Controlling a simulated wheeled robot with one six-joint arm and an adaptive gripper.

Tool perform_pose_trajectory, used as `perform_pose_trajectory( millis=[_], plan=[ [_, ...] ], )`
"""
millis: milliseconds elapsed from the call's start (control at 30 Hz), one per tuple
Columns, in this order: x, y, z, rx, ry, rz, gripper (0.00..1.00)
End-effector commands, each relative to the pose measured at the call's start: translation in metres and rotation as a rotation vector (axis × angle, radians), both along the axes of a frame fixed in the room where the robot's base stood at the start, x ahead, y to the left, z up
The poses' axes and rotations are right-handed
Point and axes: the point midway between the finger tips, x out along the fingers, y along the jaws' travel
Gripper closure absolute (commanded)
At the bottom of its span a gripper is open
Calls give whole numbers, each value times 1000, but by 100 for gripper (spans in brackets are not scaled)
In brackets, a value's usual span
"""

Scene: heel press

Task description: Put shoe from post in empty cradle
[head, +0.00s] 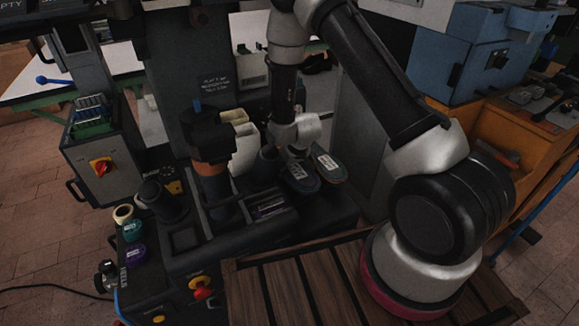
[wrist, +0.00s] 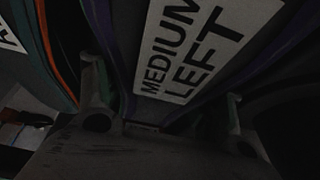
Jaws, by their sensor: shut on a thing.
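My gripper (head: 291,143) is at the press, beside the cream holders, and points down. In the wrist view it is shut on a dark shoe (wrist: 125,45) with purplish edges. A white label (wrist: 190,50) on that shoe reads MEDIUM LEFT. In the head view a dark blue shape (head: 265,166) just left of the gripper may be this shoe; my gripper hides part of the area. Two shoes with white labels, a nearer one (head: 299,179) and one to its right (head: 328,168), lie right of it. I cannot tell which cradle is empty.
A dark press part with an orange band (head: 212,168) stands left of the gripper. A control panel with a red knob (head: 202,293) and tape rolls (head: 132,230) are at the front left. A slatted wooden surface (head: 290,290) lies in front.

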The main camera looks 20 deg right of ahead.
Motion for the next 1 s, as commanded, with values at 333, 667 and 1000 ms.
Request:
perform_pose_trajectory(
  millis=[333, 667, 1000],
  plan=[
    [1, 0, 1, 0, -2, 0, 82],
    [1, 0, -2, 0, -1, 0, 82],
    [1, 0, -6, 0, -1, 0, 82]
  ],
)
